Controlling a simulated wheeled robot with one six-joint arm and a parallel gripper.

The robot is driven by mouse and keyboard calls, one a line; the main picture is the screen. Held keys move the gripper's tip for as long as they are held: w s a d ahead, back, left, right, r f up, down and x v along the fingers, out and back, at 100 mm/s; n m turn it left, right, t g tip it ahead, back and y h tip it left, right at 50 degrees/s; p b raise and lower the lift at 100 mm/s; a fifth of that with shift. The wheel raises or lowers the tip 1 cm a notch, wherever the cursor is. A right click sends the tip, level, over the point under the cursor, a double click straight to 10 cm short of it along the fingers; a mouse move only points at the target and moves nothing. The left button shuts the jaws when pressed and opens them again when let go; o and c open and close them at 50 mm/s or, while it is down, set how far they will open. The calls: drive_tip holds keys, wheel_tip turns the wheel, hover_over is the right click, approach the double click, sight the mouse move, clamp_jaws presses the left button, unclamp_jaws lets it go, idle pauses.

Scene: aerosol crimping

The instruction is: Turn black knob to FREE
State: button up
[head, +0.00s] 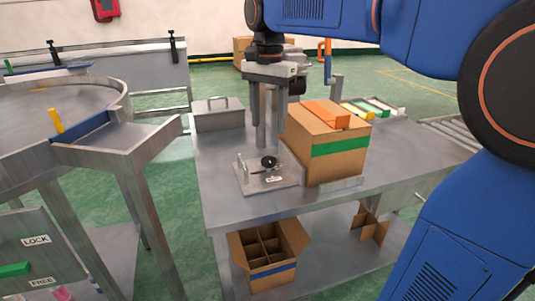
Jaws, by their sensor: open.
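The black knob (269,162) sits on a small metal fixture (250,184) near the front of the steel table. A small white label (273,179) lies in front of it, too small to read. My gripper (267,147) points straight down just above and behind the knob, its two long fingers apart and empty. Whether the fingertips touch the knob cannot be told. At the lower left, a grey panel (20,256) carries a LOCK label (36,240), a FREE label (41,281) and a green handle (14,269) between them.
A cardboard box (328,165) with a green band stands close right of the fixture. A lidded metal box (218,116) stands behind to the left. A divided carton (268,274) sits on the lower shelf. A round steel table (60,105) is at left. The table's front left is clear.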

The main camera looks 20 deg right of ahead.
sight(269, 160)
wheel_tip(269, 160, down, 11)
drive_tip(key=shift+r, duration=0.1)
idle(0.3)
drive_tip(key=shift+c, duration=0.3)
drive_tip(key=c, duration=1)
